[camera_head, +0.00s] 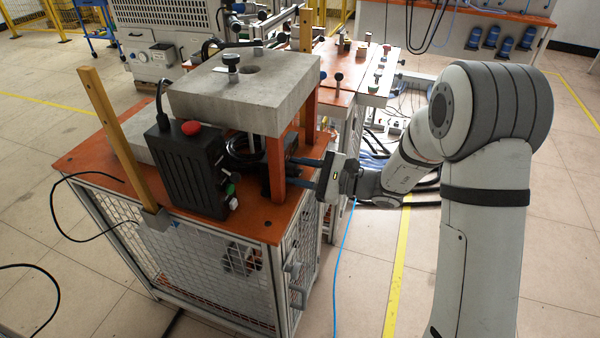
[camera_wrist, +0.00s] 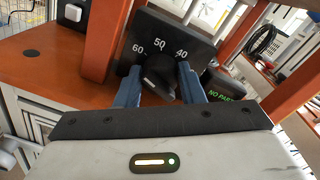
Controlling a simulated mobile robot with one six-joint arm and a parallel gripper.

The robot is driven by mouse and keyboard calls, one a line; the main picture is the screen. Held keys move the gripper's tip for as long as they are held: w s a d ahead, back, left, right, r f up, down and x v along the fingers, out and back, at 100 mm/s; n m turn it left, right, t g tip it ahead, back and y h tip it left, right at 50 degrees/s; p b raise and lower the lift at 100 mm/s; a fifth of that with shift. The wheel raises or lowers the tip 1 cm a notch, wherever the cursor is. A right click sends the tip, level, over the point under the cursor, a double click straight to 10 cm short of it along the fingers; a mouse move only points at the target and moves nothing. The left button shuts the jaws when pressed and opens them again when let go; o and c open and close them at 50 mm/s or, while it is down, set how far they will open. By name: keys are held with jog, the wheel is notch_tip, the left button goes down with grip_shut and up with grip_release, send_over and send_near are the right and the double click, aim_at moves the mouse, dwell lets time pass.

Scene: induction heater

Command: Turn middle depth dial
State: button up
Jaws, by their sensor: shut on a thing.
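The depth dial is a black knob (camera_wrist: 159,74) on a dark plate (camera_wrist: 172,37) marked 60, 50 and 40. In the wrist view my gripper (camera_wrist: 160,82) has its two blue fingers on either side of the knob, shut on it. The knob's pointed end leans toward the lower right of the picture. In the head view my gripper (camera_head: 305,168) reaches in from the right, beneath the grey block (camera_head: 245,90).
A black control box (camera_head: 185,170) with a red button (camera_head: 190,128) sits to the left on the orange tabletop (camera_head: 255,222). A dark object labelled "NO PART" (camera_wrist: 228,90) is right of my fingers.

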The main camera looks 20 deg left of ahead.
jog(key=o, duration=1)
jog(key=d, duration=0.7)
jog(key=shift+s+d, duration=0.2)
jog(key=shift+d, duration=0.2)
jog(key=shift+r, duration=0.1)
